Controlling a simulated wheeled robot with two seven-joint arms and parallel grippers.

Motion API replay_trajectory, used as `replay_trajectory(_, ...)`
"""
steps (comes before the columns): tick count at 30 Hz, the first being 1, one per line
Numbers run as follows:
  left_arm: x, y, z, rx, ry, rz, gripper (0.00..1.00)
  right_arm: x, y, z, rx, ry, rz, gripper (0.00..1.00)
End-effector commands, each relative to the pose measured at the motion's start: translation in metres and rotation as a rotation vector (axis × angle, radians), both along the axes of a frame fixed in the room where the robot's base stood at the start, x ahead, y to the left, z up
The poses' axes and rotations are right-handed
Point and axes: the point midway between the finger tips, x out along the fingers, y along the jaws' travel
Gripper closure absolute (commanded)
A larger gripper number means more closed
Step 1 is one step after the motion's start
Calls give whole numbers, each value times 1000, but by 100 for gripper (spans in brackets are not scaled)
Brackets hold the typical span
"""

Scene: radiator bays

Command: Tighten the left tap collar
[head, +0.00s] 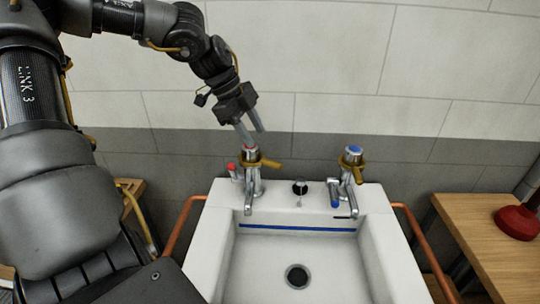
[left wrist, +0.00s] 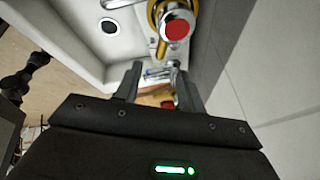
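The left tap (head: 252,188) is chrome with a red cap and stands on the back left of the white sink (head: 213,240). A brass tap collar (head: 268,163) with a side lever sits just under its cap. In the left wrist view the red cap (left wrist: 176,29) and part of the brass collar (left wrist: 153,14) show beyond the fingers. My left gripper (head: 254,136) points down just above the left tap. Its fingers (left wrist: 158,86) are apart with nothing held between them. The right tap (head: 347,187) has a blue cap and a similar brass collar (head: 355,170).
Copper pipes (head: 180,235) flank the sink. A wooden bench (head: 480,225) with a red plunger (head: 517,222) is at right. The tiled wall is close behind the taps.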

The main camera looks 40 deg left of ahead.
Motion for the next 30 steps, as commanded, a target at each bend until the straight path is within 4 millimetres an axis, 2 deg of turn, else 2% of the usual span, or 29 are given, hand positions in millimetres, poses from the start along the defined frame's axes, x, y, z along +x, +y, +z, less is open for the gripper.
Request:
replay_trajectory(6,12,-14,-40,-1,7,-2,60,1,1,2,2,-2,-1,64)
replay_trajectory(12,22,-24,-67,0,5,-4,60,1,2,3,2,-2,-1,64)
replay_trajectory(18,27,-29,-79,-1,2,-4,60,1,2,3,3,-2,-2,64)
replay_trajectory(26,28,-30,-80,-1,0,-4,60,1,2,3,4,-2,-1,64)
replay_trajectory(27,28,-30,-80,0,1,-4,62,1,3,3,4,-2,-1,64)
replay_trajectory(30,28,-29,-80,0,1,-4,75,1,3,3,4,-1,-2,64)
